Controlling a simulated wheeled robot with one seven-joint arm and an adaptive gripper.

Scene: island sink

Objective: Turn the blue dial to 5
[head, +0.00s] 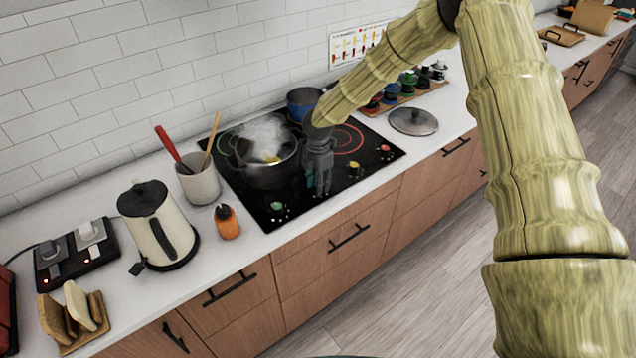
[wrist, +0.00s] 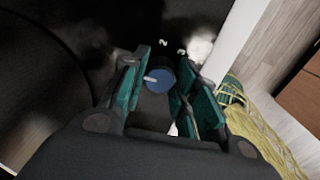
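The blue dial (wrist: 159,81) sits on the black cooktop between my gripper's fingers in the wrist view. A pale pointer mark on it points to the left in that view. The printed numbers 2 and 3 show on the cooktop just beyond it; other numbers are hidden or dark. My gripper (wrist: 165,88) is open, with teal finger pads on either side of the dial and a visible gap around it. In the head view my gripper (head: 319,186) hangs over the front of the cooktop (head: 330,195) and hides the blue dial.
A steaming dark pot (head: 268,165) stands close left of my gripper. A green dial (head: 278,207), yellow dial (head: 354,167) and red dial (head: 386,150) line the cooktop's front. A blue pot (head: 302,103) stands behind. An orange bottle (head: 227,222) stands left of the cooktop.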

